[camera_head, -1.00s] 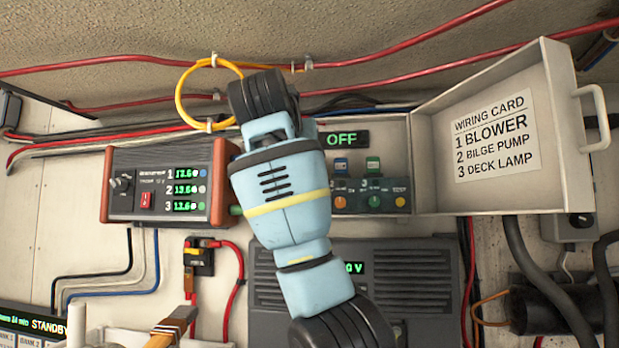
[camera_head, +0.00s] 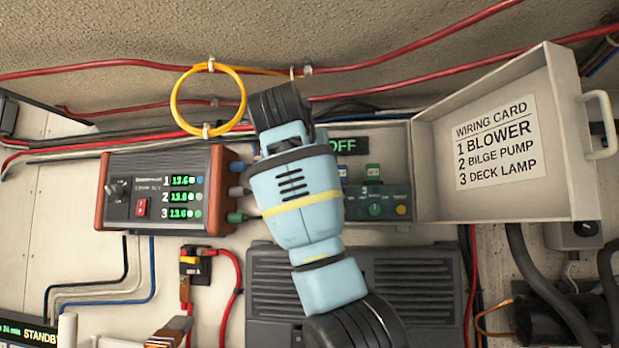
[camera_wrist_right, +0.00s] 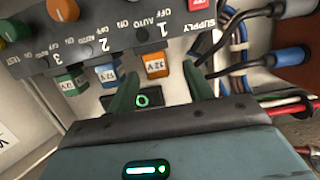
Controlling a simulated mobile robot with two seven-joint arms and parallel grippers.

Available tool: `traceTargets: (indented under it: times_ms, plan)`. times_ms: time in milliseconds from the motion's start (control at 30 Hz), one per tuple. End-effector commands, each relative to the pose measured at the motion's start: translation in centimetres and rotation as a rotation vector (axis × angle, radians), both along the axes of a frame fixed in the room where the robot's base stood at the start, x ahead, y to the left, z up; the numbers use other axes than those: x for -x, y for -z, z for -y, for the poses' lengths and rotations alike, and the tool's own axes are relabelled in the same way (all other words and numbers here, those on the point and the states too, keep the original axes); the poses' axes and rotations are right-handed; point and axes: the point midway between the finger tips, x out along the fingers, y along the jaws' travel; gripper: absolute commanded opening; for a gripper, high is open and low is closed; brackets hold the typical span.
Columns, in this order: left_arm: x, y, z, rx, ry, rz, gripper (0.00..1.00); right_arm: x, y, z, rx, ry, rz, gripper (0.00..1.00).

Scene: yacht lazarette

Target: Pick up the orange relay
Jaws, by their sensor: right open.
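The orange relay (camera_wrist_right: 155,65) sits in the row below the control panel in the right wrist view, beside a blue relay (camera_wrist_right: 107,75) and a green relay (camera_wrist_right: 70,83). My right gripper (camera_wrist_right: 160,75) is open, with its two dark green fingers pointing at the relay row. The orange relay shows in the gap between the fingertips; I cannot tell how deep it is between them. In the head view my right arm covers the orange relay, while the green relay (camera_head: 372,172) shows beside the arm. My left gripper is not in view.
The control panel (camera_head: 385,205) with knobs is just above the relays in the wrist view. An open box lid with a wiring card (camera_head: 497,142) is at the right. A power unit (camera_head: 160,190) with three plugs is at the left. Cables (camera_wrist_right: 235,75) run close to one finger.

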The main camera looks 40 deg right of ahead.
Motion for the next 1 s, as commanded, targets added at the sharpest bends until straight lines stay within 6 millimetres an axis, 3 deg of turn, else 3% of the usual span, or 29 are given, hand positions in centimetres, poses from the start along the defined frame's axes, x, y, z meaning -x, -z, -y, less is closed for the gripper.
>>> traceTargets:
  times_ms: [200,533,900,1000]
  plan:
    - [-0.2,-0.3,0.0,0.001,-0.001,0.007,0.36,-1.5,0.6,2.5,-0.001,0.001,-0.002,0.51]
    - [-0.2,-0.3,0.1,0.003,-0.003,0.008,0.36,-2.0,0.7,3.0,0.0,0.0,-0.001,0.51]
    - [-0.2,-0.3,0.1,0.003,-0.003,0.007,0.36,-2.0,0.7,3.0,0.001,0.0,-0.001,0.04]
    - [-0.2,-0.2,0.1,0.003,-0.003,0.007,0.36,-2.0,0.7,3.0,0.001,0.0,-0.001,0.03]
